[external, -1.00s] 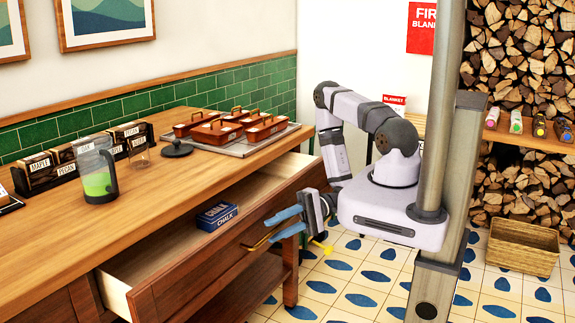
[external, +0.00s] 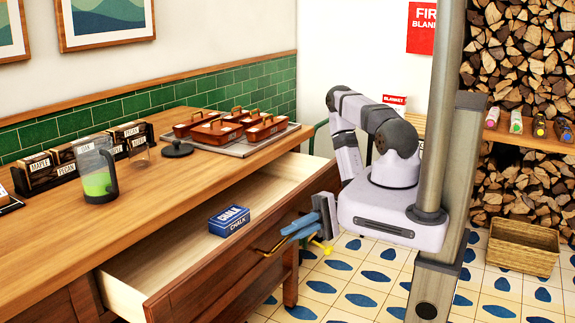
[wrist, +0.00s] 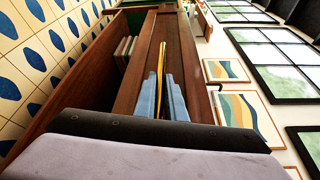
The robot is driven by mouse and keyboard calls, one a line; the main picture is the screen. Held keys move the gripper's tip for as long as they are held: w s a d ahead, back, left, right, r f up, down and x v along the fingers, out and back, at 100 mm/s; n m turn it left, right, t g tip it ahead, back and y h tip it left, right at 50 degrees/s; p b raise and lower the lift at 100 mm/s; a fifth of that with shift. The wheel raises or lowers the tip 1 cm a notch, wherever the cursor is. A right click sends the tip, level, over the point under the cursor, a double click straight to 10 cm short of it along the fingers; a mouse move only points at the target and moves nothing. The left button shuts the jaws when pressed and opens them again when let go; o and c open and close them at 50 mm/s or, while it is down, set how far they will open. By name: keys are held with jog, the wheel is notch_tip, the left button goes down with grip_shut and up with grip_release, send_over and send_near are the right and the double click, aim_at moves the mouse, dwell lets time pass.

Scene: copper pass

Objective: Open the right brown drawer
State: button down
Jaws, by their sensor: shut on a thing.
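The right brown drawer (external: 235,268) stands pulled out from the wooden counter, its pale interior showing in the external view. In the wrist view its brown front (wrist: 135,75) runs away from me. My gripper (external: 283,238) is at the drawer front, its blue fingers shut on the brass handle (external: 264,252). In the wrist view the handle (wrist: 160,62) runs between the blue fingers (wrist: 162,97). The fingers hide part of the handle.
A blue chalk box (external: 229,221) lies in the drawer. A glass pitcher (external: 97,172) and a tray (external: 262,140) of lidded brown dishes stand on the countertop. A metal post (external: 441,120) rises beside my base. Tiled floor (external: 345,285) lies clear in front.

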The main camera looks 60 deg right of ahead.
jog(key=shift+f, duration=0.1)
jog(key=c, duration=1.8)
grip_release()
jog(key=shift+d, duration=0.1)
jog(key=shift+b+v, duration=0.6)
jog(key=shift+v, duration=3.05)
jog(key=c, duration=0.3)
jog(key=n+y+b, duration=0.1)
jog(key=n, duration=0.2)
jog(key=f+n+y+b, duration=0.1)
jog(key=n, duration=0.2)
jog(key=d+f+n+y+b, duration=0.1)
jog(key=n+b, duration=0.1)
jog(key=n, duration=0.1)
jog(key=shift+w, duration=0.15)
